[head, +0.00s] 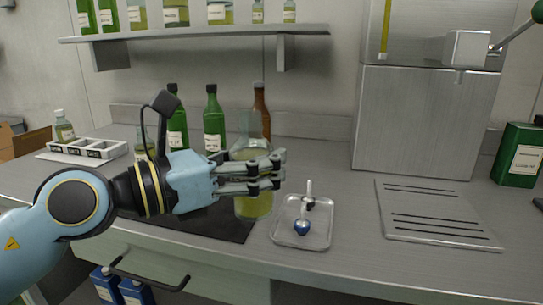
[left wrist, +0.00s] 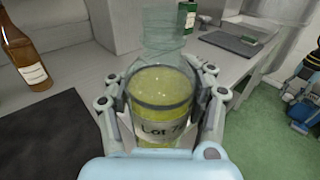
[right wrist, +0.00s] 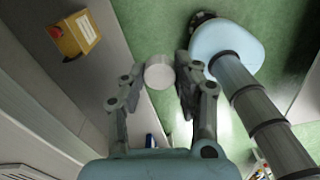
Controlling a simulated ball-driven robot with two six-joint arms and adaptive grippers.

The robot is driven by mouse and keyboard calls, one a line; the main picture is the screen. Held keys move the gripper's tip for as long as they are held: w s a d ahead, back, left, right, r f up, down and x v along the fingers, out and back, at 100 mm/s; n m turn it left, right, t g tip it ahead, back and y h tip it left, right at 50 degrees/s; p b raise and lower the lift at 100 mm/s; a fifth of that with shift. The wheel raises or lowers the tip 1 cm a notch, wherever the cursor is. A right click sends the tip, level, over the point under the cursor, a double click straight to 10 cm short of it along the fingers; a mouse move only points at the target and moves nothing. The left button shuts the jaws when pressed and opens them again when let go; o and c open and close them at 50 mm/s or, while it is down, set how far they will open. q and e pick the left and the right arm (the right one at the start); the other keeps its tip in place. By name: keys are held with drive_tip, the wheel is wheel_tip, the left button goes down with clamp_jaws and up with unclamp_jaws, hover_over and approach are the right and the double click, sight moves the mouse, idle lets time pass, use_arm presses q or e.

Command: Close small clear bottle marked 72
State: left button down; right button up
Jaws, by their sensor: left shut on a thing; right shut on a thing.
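The clear bottle (head: 254,204) holds yellow-green liquid and has a transparent neck. My left gripper (head: 276,172) is shut around its body, above the counter's front part. The left wrist view shows the bottle (left wrist: 160,85) between both fingers of the left gripper (left wrist: 168,100). Its label reads "Lot 7" and a partly hidden digit. No cap shows on its neck. My right gripper (right wrist: 160,80) is shut on a round white cap (right wrist: 159,73), seen above the green floor in the right wrist view. The right gripper is not visible in the head view.
A metal tray (head: 281,236) with two small stopper-like pieces stands right of the bottle. A dark mat (head: 225,226) lies below the left arm. Green bottles (head: 214,130) and a brown bottle (head: 260,100) stand behind. A slotted metal plate (head: 430,212) lies at right.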

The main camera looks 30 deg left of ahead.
use_arm(q)
drive_tip(key=w+d+f+m+g+h, duration=0.1)
drive_tip(key=d+m+g+h, duration=0.6)
drive_tip(key=d, duration=0.7)
drive_tip(key=shift+w+d+f+m+g+h, duration=0.2)
drive_tip(key=shift+w+f+m+g+h, duration=0.2)
drive_tip(key=shift+g, duration=0.6)
drive_tip(key=shift+w+r, duration=0.1)
drive_tip(key=shift+w, duration=0.1)
